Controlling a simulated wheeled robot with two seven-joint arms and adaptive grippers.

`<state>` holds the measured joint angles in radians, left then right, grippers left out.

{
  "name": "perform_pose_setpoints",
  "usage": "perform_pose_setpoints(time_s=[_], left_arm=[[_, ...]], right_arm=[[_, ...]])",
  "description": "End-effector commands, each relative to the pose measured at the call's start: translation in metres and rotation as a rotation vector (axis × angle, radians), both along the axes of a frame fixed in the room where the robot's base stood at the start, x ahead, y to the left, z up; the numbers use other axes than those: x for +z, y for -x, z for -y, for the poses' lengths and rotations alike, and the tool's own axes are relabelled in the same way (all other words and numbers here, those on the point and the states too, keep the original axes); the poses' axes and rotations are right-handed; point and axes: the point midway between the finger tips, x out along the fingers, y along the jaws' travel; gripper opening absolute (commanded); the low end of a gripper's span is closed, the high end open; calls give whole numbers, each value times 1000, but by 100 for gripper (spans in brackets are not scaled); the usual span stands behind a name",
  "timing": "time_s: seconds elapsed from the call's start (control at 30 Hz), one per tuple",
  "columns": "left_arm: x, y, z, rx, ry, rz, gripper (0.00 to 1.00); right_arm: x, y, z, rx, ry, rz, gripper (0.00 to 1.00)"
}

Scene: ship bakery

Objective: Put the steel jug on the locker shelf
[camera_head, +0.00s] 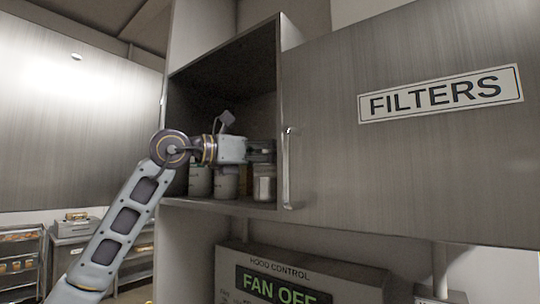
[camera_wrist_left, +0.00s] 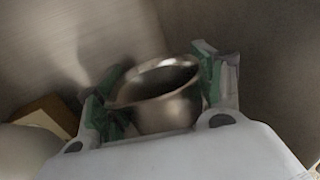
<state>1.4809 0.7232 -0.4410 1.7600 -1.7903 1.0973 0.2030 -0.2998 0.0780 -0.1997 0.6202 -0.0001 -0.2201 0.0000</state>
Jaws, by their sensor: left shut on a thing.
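The steel jug (camera_wrist_left: 168,112) is held between the green-padded fingers of my left gripper (camera_wrist_left: 160,92) in the left wrist view. Its open rim faces the camera. In the head view my left gripper (camera_head: 262,152) reaches into the open locker at the shelf's right part, and the jug cannot be made out clearly there. The locker shelf (camera_head: 225,204) shows its front edge below the arm. Whether the jug touches the shelf cannot be told. My right gripper is not in view.
The locker's right side has a vertical handle (camera_head: 288,168) close by. A FILTERS door (camera_head: 430,150) is to the right, and a hood control panel (camera_head: 300,280) is below.

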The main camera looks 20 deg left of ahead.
Motion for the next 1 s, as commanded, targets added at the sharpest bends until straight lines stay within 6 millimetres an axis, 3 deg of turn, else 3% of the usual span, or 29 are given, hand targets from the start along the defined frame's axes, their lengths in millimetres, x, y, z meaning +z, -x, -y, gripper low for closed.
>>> perform_pose_setpoints(time_s=[0.2, 0.23, 0.37, 1.0], left_arm=[[-3, 0, 0, 0, 1, 1, 24], [-3, 0, 0, 0, -1, -1, 71], [-3, 0, 0, 0, -1, -1, 88], [0, 4, -4, 1, 0, 1, 89]], right_arm=[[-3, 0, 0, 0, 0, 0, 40], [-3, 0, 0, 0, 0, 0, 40], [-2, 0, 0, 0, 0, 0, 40], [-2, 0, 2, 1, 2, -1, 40]])
